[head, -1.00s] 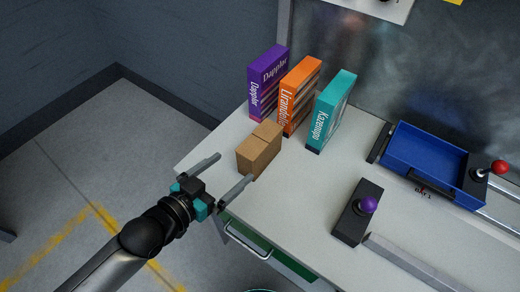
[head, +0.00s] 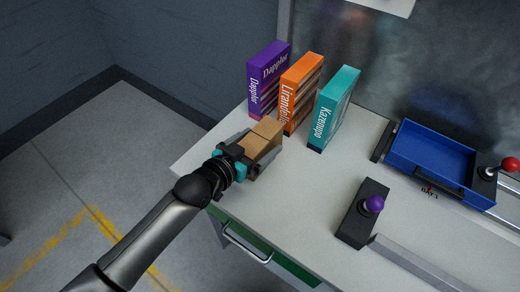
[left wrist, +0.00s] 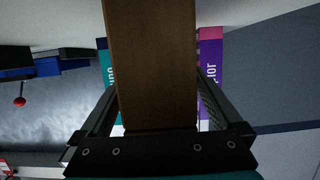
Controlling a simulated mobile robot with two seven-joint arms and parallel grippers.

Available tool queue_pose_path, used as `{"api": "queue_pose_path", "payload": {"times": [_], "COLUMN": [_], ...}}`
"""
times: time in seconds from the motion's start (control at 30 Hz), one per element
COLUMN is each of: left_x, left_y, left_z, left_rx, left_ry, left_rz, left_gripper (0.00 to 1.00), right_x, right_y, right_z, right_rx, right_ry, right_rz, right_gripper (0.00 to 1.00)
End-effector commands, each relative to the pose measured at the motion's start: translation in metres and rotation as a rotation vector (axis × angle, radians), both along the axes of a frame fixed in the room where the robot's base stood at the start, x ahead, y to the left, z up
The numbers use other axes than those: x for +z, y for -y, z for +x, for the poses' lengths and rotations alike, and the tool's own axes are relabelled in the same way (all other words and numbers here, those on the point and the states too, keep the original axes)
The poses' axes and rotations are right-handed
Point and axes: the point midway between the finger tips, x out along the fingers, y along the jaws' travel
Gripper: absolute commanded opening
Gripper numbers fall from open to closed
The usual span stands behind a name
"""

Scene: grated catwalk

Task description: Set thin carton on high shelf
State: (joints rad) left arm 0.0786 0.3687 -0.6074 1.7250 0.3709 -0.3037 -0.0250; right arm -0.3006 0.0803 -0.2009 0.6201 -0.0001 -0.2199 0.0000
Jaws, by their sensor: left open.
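A brown cardboard carton (head: 264,136) stands on the near left part of the white worktop, in front of the upright boxes. In the left wrist view the carton (left wrist: 152,65) fills the middle, between the fingers. My left gripper (head: 254,150) is open, with one finger on each side of the carton. In the left wrist view a narrow gap shows beside the carton; whether either finger touches it I cannot tell. No high shelf is recognisable in these views. My right gripper is not in view.
Purple (head: 267,80), orange (head: 301,92) and teal (head: 334,107) boxes stand close behind the carton. To the right are a blue tray (head: 432,152), a purple-knobbed joystick (head: 362,215) and a red-knobbed lever (head: 510,164). The worktop (head: 310,190) is clear between carton and joystick.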

Motion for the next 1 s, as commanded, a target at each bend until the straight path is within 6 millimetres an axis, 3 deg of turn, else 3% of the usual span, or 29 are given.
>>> {"api": "queue_pose_path", "payload": {"times": [0.33,1.0], "left_x": [-0.0019,-0.002], "left_y": [0.0043,0.0039], "left_z": [0.0054,0.0052], "left_rx": [-0.001,0.0], "left_ry": [0.0,0.0], "left_rz": [0.001,0.001], "left_gripper": [0.99,0.23], "right_x": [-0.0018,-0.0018], "right_y": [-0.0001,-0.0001], "right_z": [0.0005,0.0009], "right_rx": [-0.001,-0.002], "right_ry": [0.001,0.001], "right_rz": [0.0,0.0], "right_gripper": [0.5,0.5]}}
